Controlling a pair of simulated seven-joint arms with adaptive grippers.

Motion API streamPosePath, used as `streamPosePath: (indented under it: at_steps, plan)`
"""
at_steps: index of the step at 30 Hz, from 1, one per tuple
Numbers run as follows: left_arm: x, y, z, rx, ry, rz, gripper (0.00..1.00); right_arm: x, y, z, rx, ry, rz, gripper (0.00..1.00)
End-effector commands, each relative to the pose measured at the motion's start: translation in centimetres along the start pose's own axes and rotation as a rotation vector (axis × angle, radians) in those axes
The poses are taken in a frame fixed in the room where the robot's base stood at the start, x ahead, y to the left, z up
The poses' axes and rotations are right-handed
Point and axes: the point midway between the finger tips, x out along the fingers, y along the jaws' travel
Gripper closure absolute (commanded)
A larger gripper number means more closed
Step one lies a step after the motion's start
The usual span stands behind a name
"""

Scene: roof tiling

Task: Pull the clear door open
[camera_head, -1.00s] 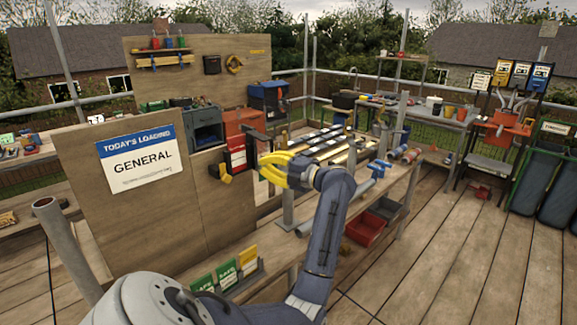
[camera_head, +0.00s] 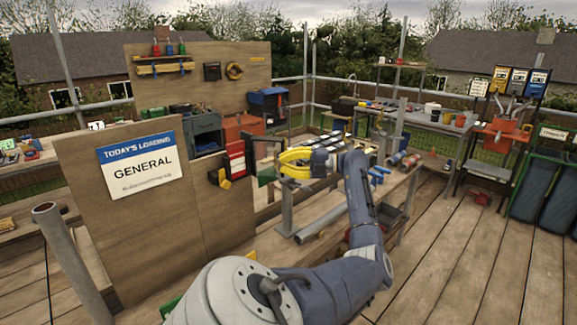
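A dark-framed panel that looks like the clear door (camera_head: 266,163) stands out from the right end of the wooden board, beside a narrow holder of red and white items (camera_head: 236,161). Its pane is hard to make out at this size. My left gripper (camera_head: 281,164) has yellow curved fingers, one above the other, pointing left at the panel's right edge. The fingertips are at or very near this edge. I cannot tell whether they grip a handle there. My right gripper is not in view.
A wooden board (camera_head: 220,215) with a "General" sign (camera_head: 141,167) stands at left. A grey pipe post (camera_head: 75,260) rises in front of it. A workbench (camera_head: 335,205) with pipes lies behind my arm. Open decking is at right.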

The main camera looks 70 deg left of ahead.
Motion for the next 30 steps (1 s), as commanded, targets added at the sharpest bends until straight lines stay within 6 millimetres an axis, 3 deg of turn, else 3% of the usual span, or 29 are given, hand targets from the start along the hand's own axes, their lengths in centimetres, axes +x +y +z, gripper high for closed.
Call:
streamPosePath:
  at_steps: [22, 30]
  plan:
    - [-0.1, 0.0, 0.6, 0.0, 0.0, 0.0, 1.0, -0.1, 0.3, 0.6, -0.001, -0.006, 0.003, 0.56]
    - [-0.4, 0.0, -0.5, 0.0, -0.004, 0.0, 1.0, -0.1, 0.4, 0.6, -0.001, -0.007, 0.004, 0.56]
